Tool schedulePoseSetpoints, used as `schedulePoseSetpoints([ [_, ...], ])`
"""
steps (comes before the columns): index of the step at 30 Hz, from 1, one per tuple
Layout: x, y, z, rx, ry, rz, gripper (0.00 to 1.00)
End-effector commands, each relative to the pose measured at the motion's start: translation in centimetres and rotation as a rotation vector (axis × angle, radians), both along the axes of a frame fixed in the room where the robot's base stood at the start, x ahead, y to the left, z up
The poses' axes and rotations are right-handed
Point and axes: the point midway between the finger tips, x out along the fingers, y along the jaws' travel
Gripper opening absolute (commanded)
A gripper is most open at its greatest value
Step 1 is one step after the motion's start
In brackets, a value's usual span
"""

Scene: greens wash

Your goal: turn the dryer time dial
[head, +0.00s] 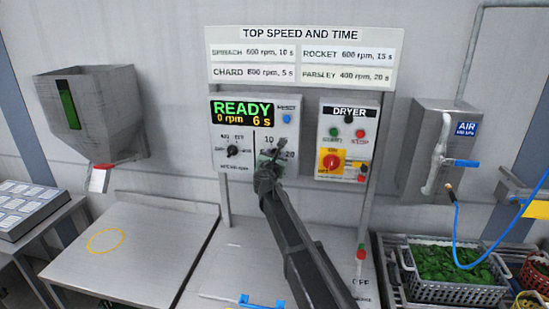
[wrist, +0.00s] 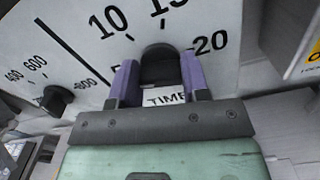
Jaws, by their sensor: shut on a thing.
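The dryer time dial (wrist: 160,67) is a dark knob above the "TIME" label, with marks 10, 15 and 20 around it in the wrist view. My gripper (wrist: 159,75) has its two purple fingers on either side of the knob, shut on it. In the head view my gripper (head: 267,168) reaches the lower right of the control panel and mostly covers the dial. The panel display (head: 242,112) reads READY, 0 rpm, 6 s. Where the dial's pointer stands is hidden.
A speed dial (head: 232,151) sits left of the time dial, and a blue button (head: 287,118) above. The DRYER panel (head: 345,140) with a red-and-yellow switch (head: 330,162) is close on the right. A sign (head: 302,58) above lists speeds and times. The bench (head: 130,245) at left is clear.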

Motion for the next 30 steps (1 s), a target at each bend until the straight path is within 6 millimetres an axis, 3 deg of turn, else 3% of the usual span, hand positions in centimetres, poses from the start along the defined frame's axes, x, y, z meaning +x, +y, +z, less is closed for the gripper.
schedulePoseSetpoints([
  [30,-0.09,-0.27,-0.24,0.949,-0.079,-0.001,0.19],
])
